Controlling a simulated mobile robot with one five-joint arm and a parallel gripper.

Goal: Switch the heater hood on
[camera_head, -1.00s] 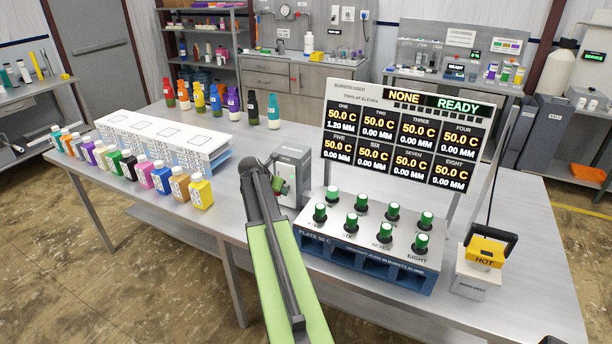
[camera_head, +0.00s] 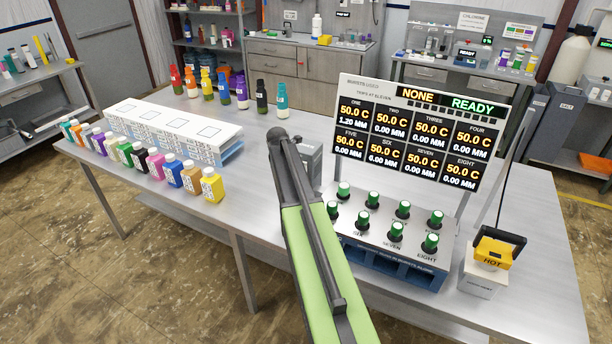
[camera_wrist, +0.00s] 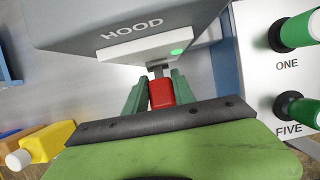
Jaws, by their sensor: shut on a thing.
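The grey heater hood box, labelled HOOD (camera_wrist: 130,32), fills the top of the wrist view. Its front has a pale plate with a lit green lamp (camera_wrist: 176,52). A red switch handle (camera_wrist: 161,95) on a short dark stem sticks out below the plate. My gripper (camera_wrist: 162,88) is shut on the red handle, with one green finger on each side of it. In the head view the box (camera_head: 311,158) stands on the steel table, left of the knob panel. My arm hides most of its front, the handle and my fingers there.
The knob panel (camera_head: 395,222) with several green knobs stands close on the right, under a display board (camera_head: 412,132). A white rack (camera_head: 170,130) and several small coloured bottles are on the left. A yellow HOT tool (camera_head: 492,253) rests at the right.

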